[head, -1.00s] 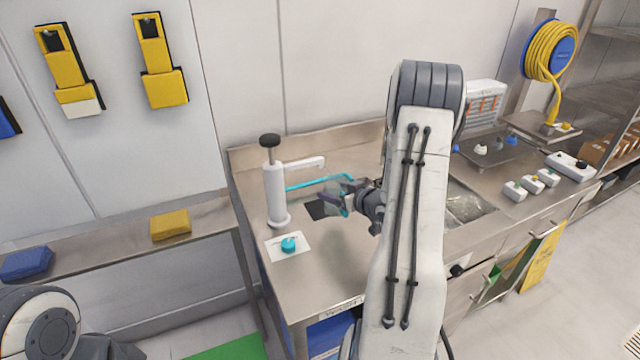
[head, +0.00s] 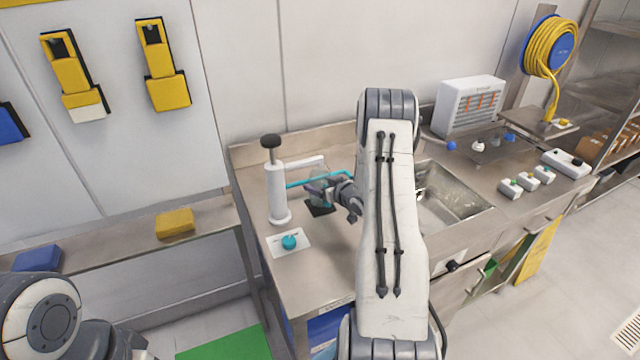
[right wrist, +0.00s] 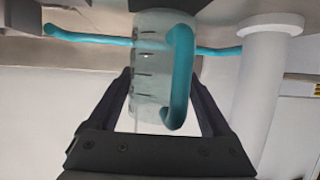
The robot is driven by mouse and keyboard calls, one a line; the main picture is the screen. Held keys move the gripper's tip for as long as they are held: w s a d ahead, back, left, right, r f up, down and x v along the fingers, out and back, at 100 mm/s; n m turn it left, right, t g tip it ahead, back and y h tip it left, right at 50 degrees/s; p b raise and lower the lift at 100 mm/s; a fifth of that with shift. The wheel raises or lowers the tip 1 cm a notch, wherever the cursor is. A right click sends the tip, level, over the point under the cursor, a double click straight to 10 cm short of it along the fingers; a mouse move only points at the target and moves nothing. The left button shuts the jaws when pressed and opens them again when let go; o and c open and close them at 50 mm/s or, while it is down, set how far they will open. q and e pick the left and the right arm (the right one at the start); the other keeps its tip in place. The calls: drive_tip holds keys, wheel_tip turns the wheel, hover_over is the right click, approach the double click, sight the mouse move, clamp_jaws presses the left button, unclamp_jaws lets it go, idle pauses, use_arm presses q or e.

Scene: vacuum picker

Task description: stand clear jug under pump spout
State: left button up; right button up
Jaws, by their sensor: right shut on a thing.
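The white hand pump (head: 277,190) with a black knob stands upright at the counter's left, its spout (head: 305,162) pointing right. My right gripper (head: 322,188) is just right of the pump column, below and near the spout tip, shut on the clear jug. In the right wrist view the jug (right wrist: 147,75) is between the fingers, its teal handle (right wrist: 180,75) facing the camera. In the head view the gripper hides most of it. A dark square pad (head: 320,209) lies beneath; I cannot tell whether the jug touches it. My left gripper is out of view.
A thin teal bar (head: 300,184) runs right from the pump behind the jug; it also crosses the right wrist view (right wrist: 85,37). A white card with a teal knob (head: 289,242) lies in front of the pump. A sink (head: 445,195) is to the right.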

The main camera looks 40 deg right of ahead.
drive_tip(key=shift+f+b, duration=0.55)
drive_tip(key=shift+f, duration=0.05)
